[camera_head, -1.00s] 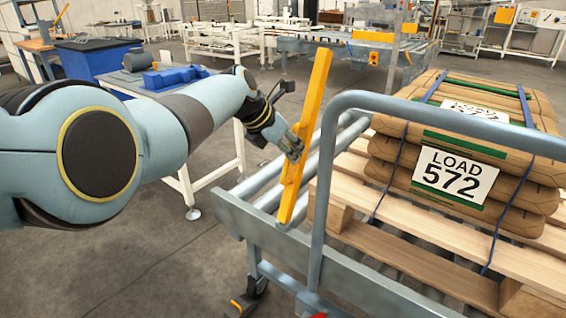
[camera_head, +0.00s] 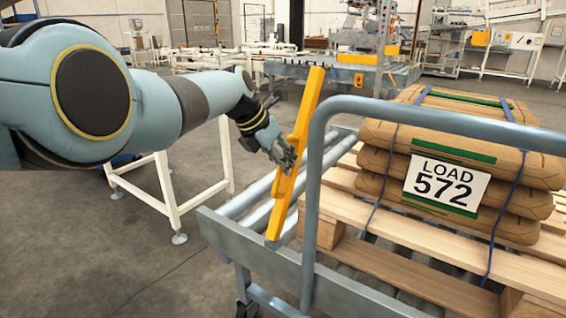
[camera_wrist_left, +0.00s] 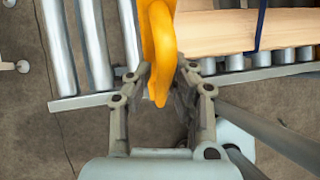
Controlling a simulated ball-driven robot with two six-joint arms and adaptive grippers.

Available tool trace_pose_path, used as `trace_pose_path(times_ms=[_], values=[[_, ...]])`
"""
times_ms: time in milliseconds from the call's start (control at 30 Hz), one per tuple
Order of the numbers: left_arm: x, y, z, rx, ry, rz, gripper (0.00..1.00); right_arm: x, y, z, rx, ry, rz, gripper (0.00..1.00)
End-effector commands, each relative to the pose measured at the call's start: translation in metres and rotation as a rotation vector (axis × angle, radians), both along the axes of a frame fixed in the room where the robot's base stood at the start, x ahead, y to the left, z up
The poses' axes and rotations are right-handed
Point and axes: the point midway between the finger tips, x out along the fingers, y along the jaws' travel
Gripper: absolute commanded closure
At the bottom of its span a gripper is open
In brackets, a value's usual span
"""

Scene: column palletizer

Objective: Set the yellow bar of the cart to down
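The yellow bar (camera_head: 299,150) stands near upright at the near left corner of the cart (camera_head: 250,255), its top leaning slightly right. My left gripper (camera_head: 287,154) is at the middle of the bar. In the left wrist view, the bar (camera_wrist_left: 160,42) runs between the two fingers of my left gripper (camera_wrist_left: 163,70). The fingers are drawn in to about the bar's width and appear closed on it; the far contact side is partly in shadow. My right gripper is not in view.
A grey tubular rail (camera_head: 313,210) rises just right of the bar. Behind it, a wooden pallet (camera_head: 400,240) carries strapped brown sacks (camera_head: 380,163) with a LOAD 572 label. A white frame stand (camera_head: 160,185) is at the left. Floor at the lower left is clear.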

Motion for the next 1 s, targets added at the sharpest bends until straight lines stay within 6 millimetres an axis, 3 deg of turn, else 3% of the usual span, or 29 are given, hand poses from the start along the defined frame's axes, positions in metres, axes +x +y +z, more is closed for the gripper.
trace_pose_path(times_ms=[100,567,767,1000], values=[[-0.001,0.000,-0.001,-0.001,0.004,-0.001,0.64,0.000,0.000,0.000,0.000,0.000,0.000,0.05],[-0.004,0.001,0.004,-0.004,0.007,-0.002,0.64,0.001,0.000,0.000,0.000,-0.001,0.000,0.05],[-0.011,0.011,0.021,-0.002,0.004,-0.001,0.64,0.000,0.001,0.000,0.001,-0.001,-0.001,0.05],[-0.025,0.032,0.059,-0.002,0.003,0.000,0.64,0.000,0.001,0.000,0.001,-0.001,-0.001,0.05]])
